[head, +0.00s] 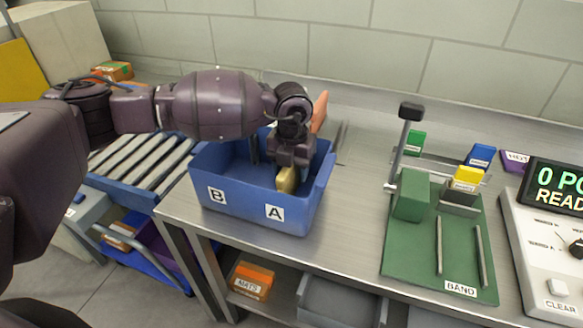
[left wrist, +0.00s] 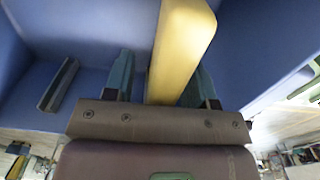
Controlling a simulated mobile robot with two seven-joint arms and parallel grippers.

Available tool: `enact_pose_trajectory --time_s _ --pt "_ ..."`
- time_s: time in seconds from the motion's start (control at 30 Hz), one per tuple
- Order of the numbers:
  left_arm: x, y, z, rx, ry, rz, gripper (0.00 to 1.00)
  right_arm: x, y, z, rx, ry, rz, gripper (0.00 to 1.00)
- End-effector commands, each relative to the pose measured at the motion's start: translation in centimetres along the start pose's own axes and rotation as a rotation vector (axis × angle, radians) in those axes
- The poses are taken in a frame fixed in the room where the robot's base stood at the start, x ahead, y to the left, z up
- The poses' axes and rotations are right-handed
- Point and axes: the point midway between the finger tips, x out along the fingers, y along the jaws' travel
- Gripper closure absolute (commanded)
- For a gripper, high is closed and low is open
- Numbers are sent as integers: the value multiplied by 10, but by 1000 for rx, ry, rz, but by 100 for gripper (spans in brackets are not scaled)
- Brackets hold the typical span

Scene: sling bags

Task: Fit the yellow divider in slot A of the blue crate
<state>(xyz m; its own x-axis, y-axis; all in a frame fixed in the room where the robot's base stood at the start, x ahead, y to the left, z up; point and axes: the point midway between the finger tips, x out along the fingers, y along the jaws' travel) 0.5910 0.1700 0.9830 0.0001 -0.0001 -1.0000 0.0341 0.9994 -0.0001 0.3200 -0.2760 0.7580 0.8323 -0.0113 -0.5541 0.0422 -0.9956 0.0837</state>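The yellow divider (head: 287,179) is inside the blue crate (head: 245,212), near the front wall by the A label (head: 274,213). My left gripper (head: 289,165) points down into the crate directly above it. In the left wrist view, the yellow divider (left wrist: 182,45) stands between the two fingers (left wrist: 162,85). Gaps show beside it near the finger bases, and the fingers look open around it. The divider's lower end and its fit in the slot are hidden. The B label (head: 216,195) is farther left. My right gripper is not in view.
A green fixture marked BAND (head: 420,255) with a lever stands right of the crate, and a control box (head: 545,230) farther right. Rollers (head: 140,150) lie to the left. Bare steel table (head: 350,200) lies between crate and fixture.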

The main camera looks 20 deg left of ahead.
Motion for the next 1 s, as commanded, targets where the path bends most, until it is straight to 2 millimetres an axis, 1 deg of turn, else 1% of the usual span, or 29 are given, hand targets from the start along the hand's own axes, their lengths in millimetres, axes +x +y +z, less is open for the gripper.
enact_pose_trajectory --time_s 0.23,0.37,0.47,0.7,0.8,0.9,1.0 --pt "0 0 0 0 0 0 49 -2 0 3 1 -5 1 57" --pt "-7 0 0 0 -1 0 49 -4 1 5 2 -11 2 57" --pt "-20 0 0 0 -3 0 49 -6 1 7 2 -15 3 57" --pt "-65 0 0 1 -4 -1 49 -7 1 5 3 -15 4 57" --pt "-81 0 0 0 -3 0 49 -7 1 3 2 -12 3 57" --pt "-94 0 0 -1 -2 0 49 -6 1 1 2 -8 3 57" --pt "-102 0 0 -1 -1 0 49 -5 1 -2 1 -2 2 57"
